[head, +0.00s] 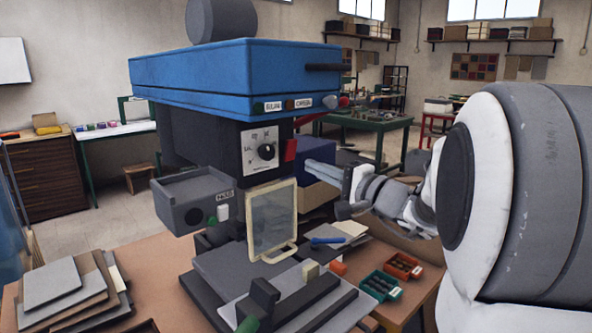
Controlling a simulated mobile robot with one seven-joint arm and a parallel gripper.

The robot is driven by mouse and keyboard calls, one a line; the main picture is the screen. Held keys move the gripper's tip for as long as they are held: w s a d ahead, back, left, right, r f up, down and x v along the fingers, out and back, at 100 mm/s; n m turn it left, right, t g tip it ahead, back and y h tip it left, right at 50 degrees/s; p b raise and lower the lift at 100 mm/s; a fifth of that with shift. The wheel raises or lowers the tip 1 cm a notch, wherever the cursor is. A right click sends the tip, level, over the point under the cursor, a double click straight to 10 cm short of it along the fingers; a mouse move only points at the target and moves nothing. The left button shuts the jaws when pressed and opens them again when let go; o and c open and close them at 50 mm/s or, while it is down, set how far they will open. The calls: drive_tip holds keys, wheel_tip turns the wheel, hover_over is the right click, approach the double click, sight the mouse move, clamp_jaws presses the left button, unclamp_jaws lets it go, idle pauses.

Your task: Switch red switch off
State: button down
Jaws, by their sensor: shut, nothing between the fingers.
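The red switch (290,150) sits on the right side of the drill press's dark front housing, beside the white dial plate (262,150). It looks like a small red block; its on or off position cannot be told at this size. My gripper (312,168) reaches in from the right, its fingers shut and empty, pointing left. Its tips appear just right of and slightly below the switch, with a small gap in the picture. Whether they touch it in depth cannot be told. The drill press (190,80) has a blue top cover.
A clear guard (272,220) hangs below the dial. A grey box (192,200) with green and white buttons juts out at left. A workbench (160,290) holds stacked sheets (80,290), a green bin (380,285) and a red bin (403,266). A blue-handled tool (327,241) lies below my gripper.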

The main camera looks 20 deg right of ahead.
drive_tip(key=v, duration=0.8)
drive_tip(key=shift+s+d+f, duration=0.2)
drive_tip(key=shift+s+f, duration=0.1)
drive_tip(key=shift+s, duration=0.05)
